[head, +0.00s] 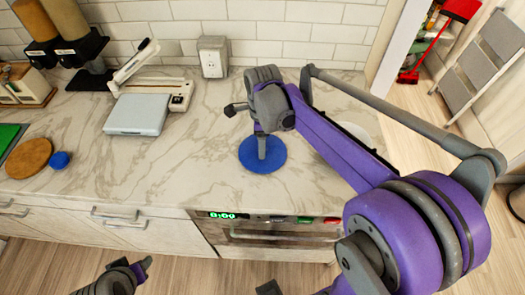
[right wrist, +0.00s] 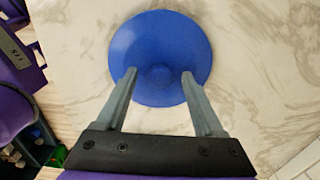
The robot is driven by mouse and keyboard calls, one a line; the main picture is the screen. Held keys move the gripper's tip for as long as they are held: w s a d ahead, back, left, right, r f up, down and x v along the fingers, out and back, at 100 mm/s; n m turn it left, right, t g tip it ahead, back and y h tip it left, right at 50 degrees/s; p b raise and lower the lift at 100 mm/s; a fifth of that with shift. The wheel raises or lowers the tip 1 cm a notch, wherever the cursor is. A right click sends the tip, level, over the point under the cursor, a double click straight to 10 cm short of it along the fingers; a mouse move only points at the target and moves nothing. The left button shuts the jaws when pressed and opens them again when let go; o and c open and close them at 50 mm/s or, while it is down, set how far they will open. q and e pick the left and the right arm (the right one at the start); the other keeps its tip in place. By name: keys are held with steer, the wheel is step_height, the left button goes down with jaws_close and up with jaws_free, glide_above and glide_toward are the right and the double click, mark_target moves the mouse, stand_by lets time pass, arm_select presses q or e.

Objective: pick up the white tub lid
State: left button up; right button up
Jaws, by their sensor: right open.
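A flat blue disc (head: 262,155) lies on the marble counter near its front edge. My right gripper (head: 262,150) points down over it. In the right wrist view the blue disc (right wrist: 160,50) shows a faint round raised centre, and my open right gripper (right wrist: 158,76) has its fingertips over the near part of it, with nothing held between them. I cannot tell whether they touch it. A white rounded thing (head: 362,132) is mostly hidden behind my right arm; I cannot tell if it is the white tub lid. My left gripper (head: 140,268) is low at the bottom left, away from the counter.
A grey-white flat device (head: 137,114) stands on the counter at left, with a wooden round board (head: 28,158) and a small blue cap (head: 60,160) further left. An oven (head: 275,232) is below the counter. The counter's middle-left is clear.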

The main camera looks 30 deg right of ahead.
jaws_close()
stand_by(0.4)
